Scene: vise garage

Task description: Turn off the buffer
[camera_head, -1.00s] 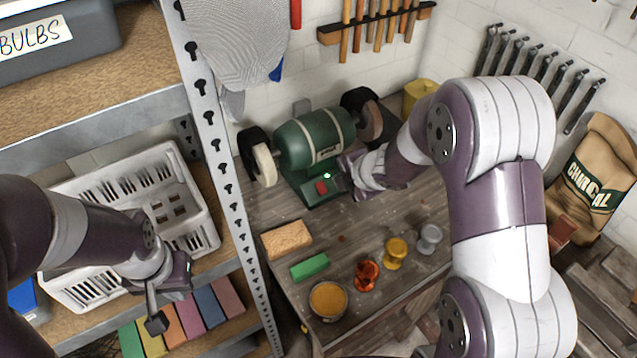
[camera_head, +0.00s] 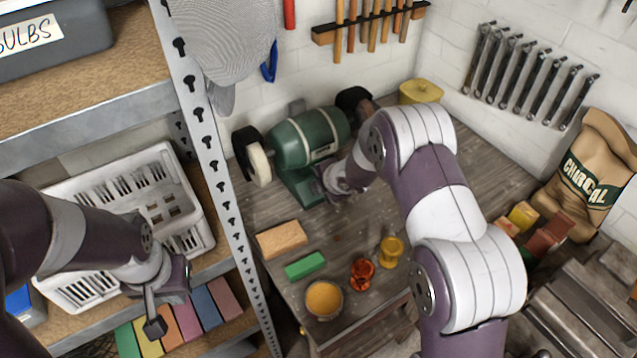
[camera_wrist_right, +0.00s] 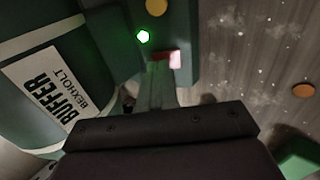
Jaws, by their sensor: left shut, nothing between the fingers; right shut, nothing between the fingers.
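The green buffer (camera_head: 310,138) stands on the workbench against the back wall, a pale wheel on its left end. The wrist view shows its body with the label "BUFFER BEXHOLT" (camera_wrist_right: 55,88). A green light (camera_wrist_right: 143,36) glows on its base, and a red switch (camera_wrist_right: 174,60) sits beside it. My right gripper (camera_wrist_right: 160,72) is shut and empty, its fingertips at the switch's edge; contact cannot be told. In the head view it hides the switch. My left gripper (camera_head: 155,322) is shut and empty in front of the white basket, far from the buffer.
A cork-coloured block (camera_head: 281,240), a green block (camera_head: 305,266), a round tin (camera_head: 324,299), an orange spool (camera_head: 362,273) and a yellow spool (camera_head: 391,251) stand on the front of the workbench. A metal shelf post (camera_head: 212,150) separates the basket (camera_head: 165,160) from the bench.

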